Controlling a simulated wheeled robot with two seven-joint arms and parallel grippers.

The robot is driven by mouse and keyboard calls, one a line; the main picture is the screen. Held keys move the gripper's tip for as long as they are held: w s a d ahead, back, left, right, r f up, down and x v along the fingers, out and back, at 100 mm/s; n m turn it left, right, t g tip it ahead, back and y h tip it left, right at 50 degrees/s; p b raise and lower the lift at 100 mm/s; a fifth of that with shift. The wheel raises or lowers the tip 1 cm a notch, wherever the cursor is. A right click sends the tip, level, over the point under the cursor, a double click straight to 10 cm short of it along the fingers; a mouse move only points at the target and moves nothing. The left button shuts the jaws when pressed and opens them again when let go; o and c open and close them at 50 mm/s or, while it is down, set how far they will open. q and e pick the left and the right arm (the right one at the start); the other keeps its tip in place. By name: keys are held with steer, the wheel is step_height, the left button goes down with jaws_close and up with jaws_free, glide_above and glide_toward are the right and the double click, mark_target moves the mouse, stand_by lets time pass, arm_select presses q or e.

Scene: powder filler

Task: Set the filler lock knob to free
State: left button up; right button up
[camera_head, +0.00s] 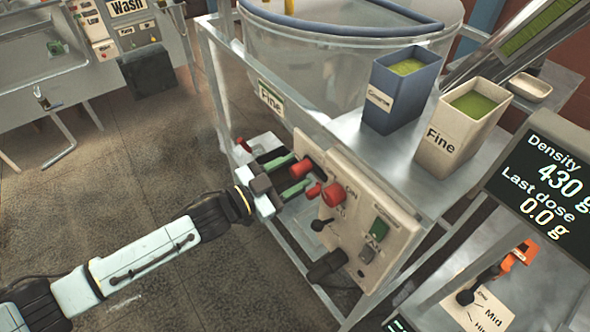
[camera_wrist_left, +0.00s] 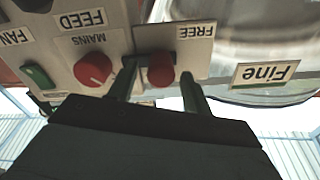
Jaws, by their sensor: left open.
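The lock knob (camera_head: 302,168) is red and stands out from the upper left of the cream control panel (camera_head: 345,222). In the left wrist view, which is upside down, the lock knob (camera_wrist_left: 160,70) sits on a plate with a FREE label (camera_wrist_left: 194,31). My left gripper (camera_head: 297,171) is open, with its green fingers reaching toward the panel on either side of the knob. In the left wrist view one finger is close to the knob and a gap shows to the other; contact cannot be told. The knob's pointer mark is hidden. My right gripper is not in view.
A red MAINS knob (camera_wrist_left: 93,70) is close beside one finger. The panel also bears a black knob (camera_head: 319,224) and a green switch (camera_head: 379,229). A Fine sign (camera_head: 271,101) hangs on the frame. Blue (camera_head: 403,90) and cream bins (camera_head: 461,125) stand above.

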arm_select(q)
steer(key=shift+w+d, duration=0.3)
steer(key=shift+d, duration=0.15)
jaws_close()
steer(key=shift+a, duration=0.1)
